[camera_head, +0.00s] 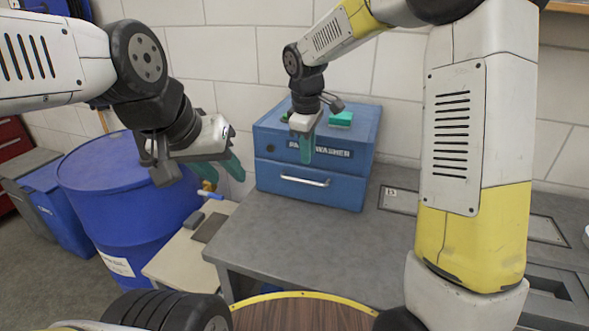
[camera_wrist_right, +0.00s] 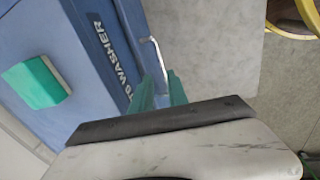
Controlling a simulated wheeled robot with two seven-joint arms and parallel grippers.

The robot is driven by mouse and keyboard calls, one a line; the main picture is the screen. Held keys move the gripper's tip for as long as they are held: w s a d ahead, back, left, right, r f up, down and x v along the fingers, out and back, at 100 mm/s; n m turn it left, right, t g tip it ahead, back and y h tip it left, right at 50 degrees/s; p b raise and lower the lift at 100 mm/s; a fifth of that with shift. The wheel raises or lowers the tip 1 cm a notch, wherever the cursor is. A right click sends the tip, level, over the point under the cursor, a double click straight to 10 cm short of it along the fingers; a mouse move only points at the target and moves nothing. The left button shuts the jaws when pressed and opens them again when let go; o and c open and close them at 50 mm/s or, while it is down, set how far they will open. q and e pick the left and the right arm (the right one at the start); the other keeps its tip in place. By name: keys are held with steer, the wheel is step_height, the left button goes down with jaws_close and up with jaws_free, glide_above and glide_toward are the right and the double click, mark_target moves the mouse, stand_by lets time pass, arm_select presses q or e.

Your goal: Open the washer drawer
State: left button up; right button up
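The blue washer box (camera_head: 268,143) stands on the grey bench against the wall, with "WASHER" lettering on its front. Its drawer (camera_head: 335,192) looks closed, flush below the lettering, with a silver bar handle (camera_head: 305,181). My right gripper (camera_head: 306,150) hangs in front of the lettering, above the handle. In the right wrist view its green fingers (camera_wrist_right: 160,92) show a narrow gap, with the handle (camera_wrist_right: 154,55) beyond them; contact is not visible. My left gripper (camera_head: 222,172) is open and empty, left of the washer.
A green-topped block (camera_head: 341,119) sits on the washer. A blue drum (camera_head: 125,195) stands at left, beside a low beige surface (camera_head: 172,262) under my left gripper. The grey bench (camera_head: 300,235) is clear in front of the drawer.

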mark_target(303, 181)
steer(key=shift+n, duration=0.3)
steer(key=f, duration=0.3)
steer(key=w+f, duration=0.1)
steer(key=f, duration=0.2)
steer(key=w+a+f, duration=0.1)
steer(key=f, duration=0.2)
jaws_close()
steer(key=shift+r, duration=0.1)
stand_by(1.0)
